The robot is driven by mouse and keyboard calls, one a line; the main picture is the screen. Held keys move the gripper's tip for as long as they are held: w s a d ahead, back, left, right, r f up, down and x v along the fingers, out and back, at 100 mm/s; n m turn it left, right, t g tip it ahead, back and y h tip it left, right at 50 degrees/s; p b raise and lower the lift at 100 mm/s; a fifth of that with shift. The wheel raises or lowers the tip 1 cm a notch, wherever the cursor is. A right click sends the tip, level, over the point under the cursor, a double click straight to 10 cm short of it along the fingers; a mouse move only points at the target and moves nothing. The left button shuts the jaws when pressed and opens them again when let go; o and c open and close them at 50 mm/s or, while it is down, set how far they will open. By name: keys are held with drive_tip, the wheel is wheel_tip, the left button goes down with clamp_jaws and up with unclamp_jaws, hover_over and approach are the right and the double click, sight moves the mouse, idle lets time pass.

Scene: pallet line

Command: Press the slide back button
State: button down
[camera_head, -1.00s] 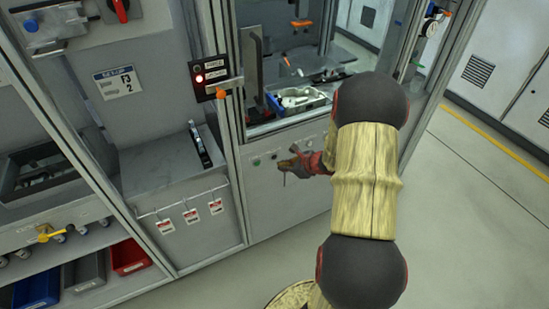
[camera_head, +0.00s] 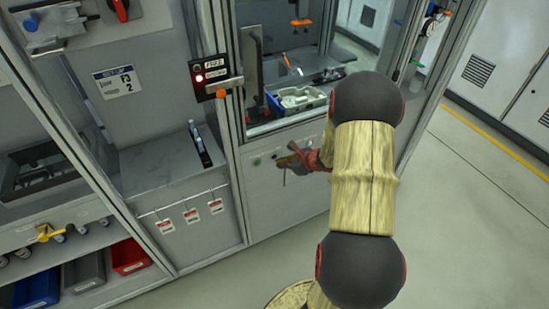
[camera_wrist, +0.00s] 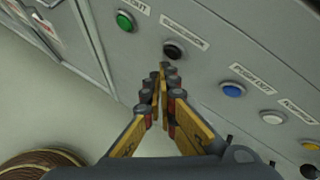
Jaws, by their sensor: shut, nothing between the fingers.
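A row of push buttons sits on the light grey machine front. In the wrist view, the black button (camera_wrist: 174,50) has a label above it that is too blurred to read surely; it may be the slide back button. My gripper (camera_wrist: 163,76) is shut and empty, its fingertips pointing at the panel just below the black button. I cannot tell whether they touch it. In the head view my gripper (camera_head: 284,164) is at the panel, below the machine's window opening, and hides part of the button row.
A green button (camera_wrist: 125,21) is left of the black one; a blue button (camera_wrist: 233,90) and a white button (camera_wrist: 272,117) are right of it. A grey bin (camera_head: 300,100) stands inside the opening above. Floor at right is clear.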

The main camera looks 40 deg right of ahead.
drive_tip(key=shift+w, duration=0.15)
idle(0.6)
drive_tip(key=shift+w+d, duration=0.1)
drive_tip(key=shift+w, duration=0.15)
drive_tip(key=shift+w+d, duration=0.1)
drive_tip(key=shift+w, duration=0.3)
idle(0.8)
drive_tip(key=shift+s, duration=0.1)
drive_tip(key=shift+s+a+b, duration=0.2)
drive_tip(key=shift+s+b, duration=0.2)
drive_tip(key=shift+s, duration=0.3)
drive_tip(key=shift+s+a+b, duration=0.15)
drive_tip(key=shift+s+a, duration=0.05)
drive_tip(key=shift+s, duration=0.6)
drive_tip(key=shift+s+a+b, duration=0.1)
drive_tip(key=shift+s+a, duration=0.05)
drive_tip(key=shift+s, duration=0.7)
drive_tip(key=shift+s+a+b, duration=0.15)
drive_tip(key=shift+s+a, duration=0.05)
drive_tip(key=shift+s, duration=0.6)
